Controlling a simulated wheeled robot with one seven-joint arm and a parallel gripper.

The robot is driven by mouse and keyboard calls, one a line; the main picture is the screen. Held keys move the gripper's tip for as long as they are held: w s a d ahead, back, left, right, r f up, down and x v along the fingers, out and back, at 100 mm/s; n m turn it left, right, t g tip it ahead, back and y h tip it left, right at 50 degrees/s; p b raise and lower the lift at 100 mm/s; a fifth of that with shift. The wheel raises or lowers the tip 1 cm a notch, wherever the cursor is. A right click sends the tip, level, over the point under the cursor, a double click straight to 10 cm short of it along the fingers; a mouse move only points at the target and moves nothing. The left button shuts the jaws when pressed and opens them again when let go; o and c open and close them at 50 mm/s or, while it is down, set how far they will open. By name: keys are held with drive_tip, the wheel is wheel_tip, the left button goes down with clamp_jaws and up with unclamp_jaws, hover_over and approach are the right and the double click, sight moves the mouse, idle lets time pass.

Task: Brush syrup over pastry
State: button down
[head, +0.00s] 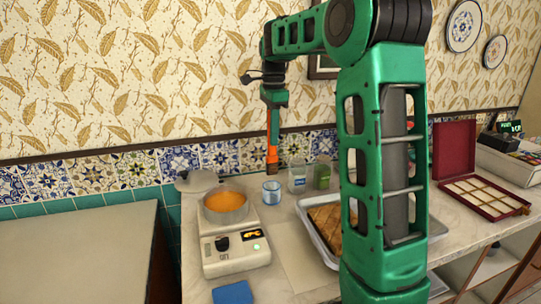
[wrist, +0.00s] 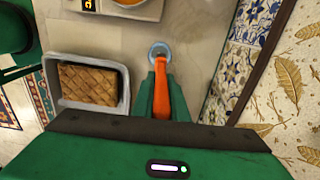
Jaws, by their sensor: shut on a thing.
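My gripper (head: 273,102) is shut on an orange-handled brush (head: 272,150), which hangs upright with its head down. The brush head is above or slightly behind a small patterned cup (head: 271,191); it looks clear of the cup. The brush (wrist: 163,95) fills the middle of the wrist view, between the green fingers (wrist: 164,108).
A glass (head: 297,178) and a green container (head: 322,175) stand along the tiled wall. A pot lid (head: 197,180) lies behind the burner, and a blue cloth (head: 232,293) in front. An open compartmented box (head: 483,196) is at right.

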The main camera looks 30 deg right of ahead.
drive_tip(key=s+a+r, duration=0.2)
drive_tip(key=a+r, duration=0.1)
drive_tip(key=a, duration=0.6)
drive_tip(key=s+a+r, duration=0.2)
drive_tip(key=a, duration=0.8)
drive_tip(key=shift+f, duration=2.95)
drive_tip(key=shift+d+f, duration=0.1)
drive_tip(key=shift+f, duration=0.45)
wheel_tip(320, 180, up, 7)
drive_tip(key=shift+w+r, duration=0.1)
idle(0.7)
